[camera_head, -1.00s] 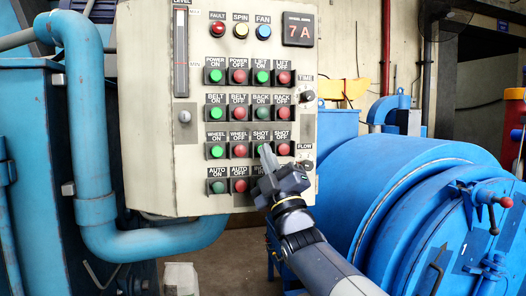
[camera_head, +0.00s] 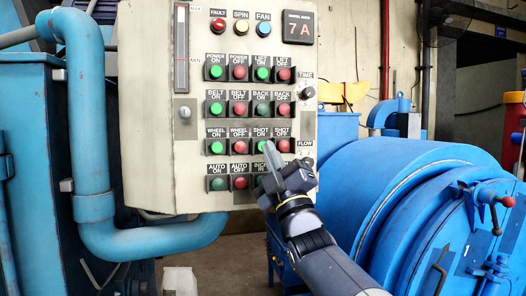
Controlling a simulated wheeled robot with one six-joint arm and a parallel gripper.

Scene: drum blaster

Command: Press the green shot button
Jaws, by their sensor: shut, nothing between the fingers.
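The green SHOT ON button (camera_head: 261,146) sits in the third button row of the beige control panel (camera_head: 150,120), and it looks bright green. My gripper (camera_head: 268,146) is shut and empty. Its narrow fingertips are just right of the green button, over the gap beside the red SHOT OFF button (camera_head: 283,146). The fingertips overlap the button's right edge in this view; I cannot tell whether they touch it. The gripper body hides part of the bottom row, including the INCH button.
The green WHEEL ON button (camera_head: 217,147) and red WHEEL OFF button (camera_head: 239,147) are in the same row. A black FLOW knob (camera_head: 306,160) is to the right. A blue pipe (camera_head: 88,130) runs at left, and a blue drum (camera_head: 420,200) stands at right.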

